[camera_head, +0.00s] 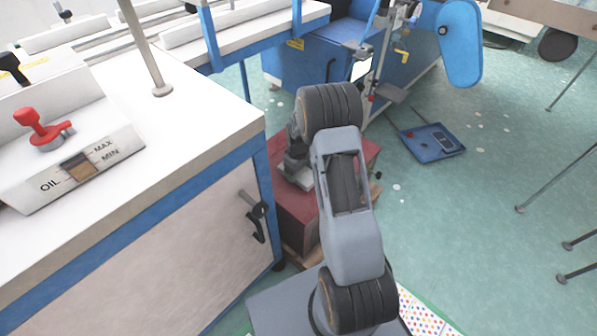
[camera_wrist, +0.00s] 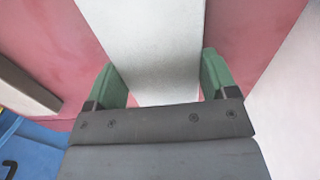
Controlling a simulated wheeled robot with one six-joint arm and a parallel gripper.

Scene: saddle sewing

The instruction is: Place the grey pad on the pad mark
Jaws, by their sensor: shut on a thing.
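My gripper (camera_wrist: 160,82) has its two green fingers on either side of the grey pad (camera_wrist: 150,45), a pale flat slab, and is shut on it. The pad runs away from the fingers over a red surface (camera_wrist: 238,30). In the head view, the pale pad (camera_head: 303,179) shows at the end of my arm, over the top of a red box (camera_head: 298,210). I cannot tell whether the pad touches the red top. I cannot make out a pad mark in either view; the arm and pad hide part of the red top.
A white cabinet with blue edges (camera_head: 180,180) stands close on the left, with a black handle (camera_head: 256,215) on its side. A blue machine (camera_head: 300,70) stands behind. A blue pedal plate (camera_head: 432,143) lies on the green floor, which is mostly clear at right.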

